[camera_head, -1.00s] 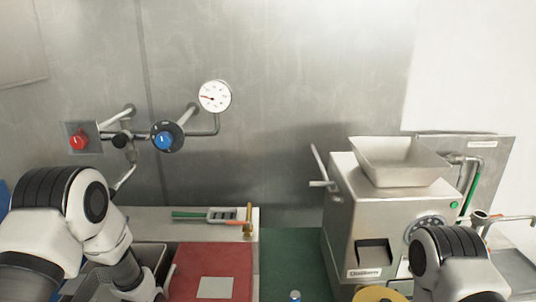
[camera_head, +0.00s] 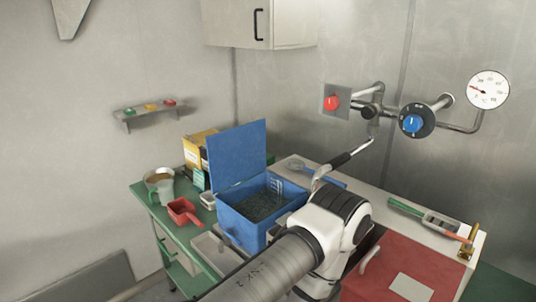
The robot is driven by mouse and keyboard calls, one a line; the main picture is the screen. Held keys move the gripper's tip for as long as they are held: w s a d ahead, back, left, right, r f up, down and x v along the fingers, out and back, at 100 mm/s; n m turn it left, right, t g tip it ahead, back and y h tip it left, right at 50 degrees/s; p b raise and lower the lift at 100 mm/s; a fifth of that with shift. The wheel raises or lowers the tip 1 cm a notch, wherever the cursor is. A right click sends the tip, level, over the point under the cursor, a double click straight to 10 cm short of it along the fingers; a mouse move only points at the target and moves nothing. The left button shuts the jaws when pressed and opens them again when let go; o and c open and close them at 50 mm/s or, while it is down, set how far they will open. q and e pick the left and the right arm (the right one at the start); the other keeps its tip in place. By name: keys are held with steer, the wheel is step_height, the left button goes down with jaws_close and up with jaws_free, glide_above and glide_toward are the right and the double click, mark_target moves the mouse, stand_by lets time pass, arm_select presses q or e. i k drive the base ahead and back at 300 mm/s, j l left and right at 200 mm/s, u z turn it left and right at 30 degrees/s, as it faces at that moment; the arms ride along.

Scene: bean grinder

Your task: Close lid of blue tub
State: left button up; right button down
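The blue tub (camera_head: 247,228) stands left of centre on the counter. Its blue lid (camera_head: 237,155) is raised and stands upright along the tub's back left side. The tub's open top shows dark contents and a wire-like item (camera_head: 275,186) inside. My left arm comes in from the bottom, just right of and in front of the tub, and hides part of its right side. My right arm and gripper are out of view.
A red lidded box (camera_head: 394,262) lies right. Space above the tub's opening looks clear.

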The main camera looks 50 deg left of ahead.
mark_target(237, 154)
steer(key=j, duration=0.6)
steer(key=k+j+z, duration=0.1)
steer(key=j, duration=0.5)
steer(key=k+j, duration=0.15)
steer(key=j, duration=0.45)
steer(key=j+z, duration=0.1)
steer(key=j, duration=0.55)
steer(key=k+j, duration=0.2)
steer(key=j, duration=0.35)
steer(key=k+j+z, duration=0.1)
steer(key=j, duration=0.5)
steer(key=k+j, duration=0.1)
steer(key=j, duration=0.5)
steer(key=k+j+z, duration=0.1)
steer(key=j, duration=0.5)
